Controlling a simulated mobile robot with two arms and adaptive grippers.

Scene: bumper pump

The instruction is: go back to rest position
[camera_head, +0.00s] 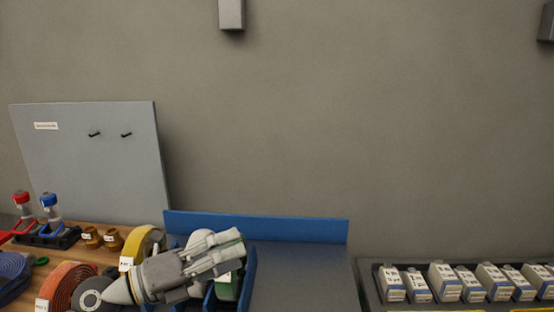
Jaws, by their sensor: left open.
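My left gripper (236,249) is grey and shows at the bottom centre-left, with its arm coming in from the lower left. Its fingers point right, in front of a blue holder (300,228) with a tall back edge. The fingers are open, and I see nothing held between them. A green item (228,289) with a white label shows just below the fingers; I cannot tell whether they touch it. My right gripper is not in view.
Behind my left arm, a wooden table (75,245) holds a yellow roll (146,242), an orange coiled roll (68,285), brass fittings (113,239) and red- and blue-topped items (50,205). A grey panel (90,160) stands behind. At right, a dark tray (370,285) holds several white boxes (444,282).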

